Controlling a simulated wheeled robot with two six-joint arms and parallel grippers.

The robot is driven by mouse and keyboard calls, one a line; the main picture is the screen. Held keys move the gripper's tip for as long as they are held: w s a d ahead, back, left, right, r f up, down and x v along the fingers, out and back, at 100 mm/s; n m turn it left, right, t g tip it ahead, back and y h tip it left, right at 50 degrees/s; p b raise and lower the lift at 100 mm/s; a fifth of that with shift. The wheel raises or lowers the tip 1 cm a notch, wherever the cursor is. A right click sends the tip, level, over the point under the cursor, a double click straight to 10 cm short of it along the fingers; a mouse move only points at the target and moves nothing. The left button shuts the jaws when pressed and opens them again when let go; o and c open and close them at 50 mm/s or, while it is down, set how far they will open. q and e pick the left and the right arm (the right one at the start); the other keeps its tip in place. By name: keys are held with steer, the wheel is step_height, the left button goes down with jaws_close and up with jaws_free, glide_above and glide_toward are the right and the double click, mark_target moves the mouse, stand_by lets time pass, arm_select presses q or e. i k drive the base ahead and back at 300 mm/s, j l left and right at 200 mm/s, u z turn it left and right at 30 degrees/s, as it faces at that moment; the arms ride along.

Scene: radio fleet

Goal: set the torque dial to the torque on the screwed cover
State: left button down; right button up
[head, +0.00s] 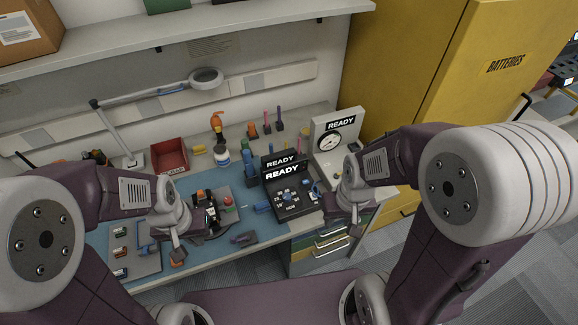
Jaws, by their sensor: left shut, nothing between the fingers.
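A dark console (299,209) with a blue dial (288,196) stands on the bench right of centre, with a lit READY screen (282,173) above it. The dial's setting is too small to read. A small dark assembly (214,214) with orange and green parts lies on the blue mat. I cannot tell whether it is the screwed cover, and no torque marking is legible. My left gripper (178,250) is shut and empty, at the left of this assembly. My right gripper (356,228) is right of the console, apart from the dial. Its finger gap cannot be made out.
A red bin (169,156), a white bottle (222,157) and several coloured tools stand at the back. A yellow battery cabinet (440,70) rises at right.

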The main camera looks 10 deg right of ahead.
mark_target(287, 197)
steer(key=u, duration=0.8)
steer(key=l+u, duration=0.1)
steer(key=l, duration=0.35)
steer(key=k+l+u, duration=0.1)
steer(key=l, duration=0.35)
